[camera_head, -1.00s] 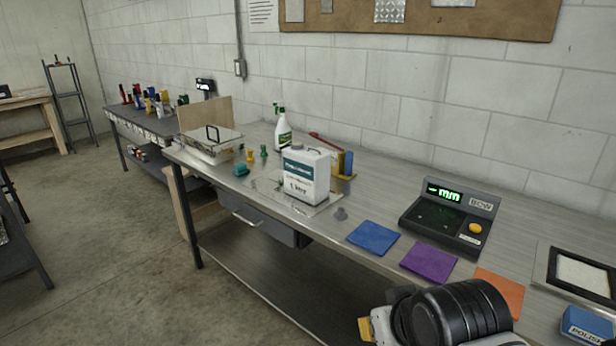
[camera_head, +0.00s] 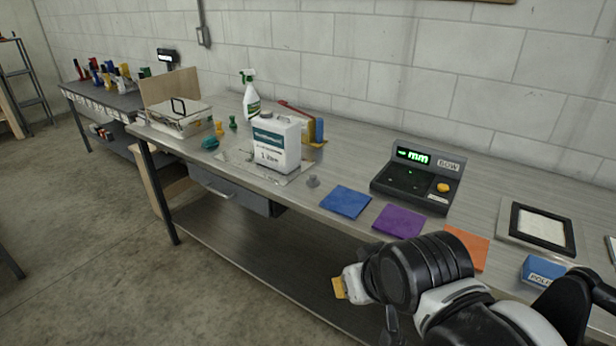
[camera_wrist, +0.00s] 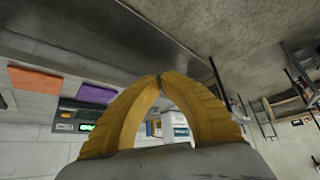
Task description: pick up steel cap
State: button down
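A small grey cap-like piece (camera_head: 313,181), which looks like the steel cap, stands on the steel workbench (camera_head: 352,152). It is just right of the white container's clear sheet and left of the blue square. My gripper (camera_head: 339,288) is in front of the bench's front edge, lower in the picture than the cap and well apart from it. In the wrist view its yellow fingers (camera_wrist: 159,77) arch together and their tips meet, with nothing seen between them. I cannot make out the cap in the wrist view.
A white container (camera_head: 276,146) stands behind and left of the cap. Blue (camera_head: 345,202), purple (camera_head: 398,221) and orange (camera_head: 466,247) squares lie along the front. A black display device (camera_head: 412,183) stands behind them. Bare bench top surrounds the cap.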

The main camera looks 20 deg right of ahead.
aim_at(313, 182)
jog(key=i+j+z, duration=0.1)
jog(key=i+z, duration=0.3)
jog(key=i+j+z, duration=0.15)
jog(key=i+z, duration=0.25)
jog(key=i+j+z, duration=0.2)
jog(key=z, duration=0.15)
jog(key=i+j+z, duration=0.25)
jog(key=j+z, duration=0.15)
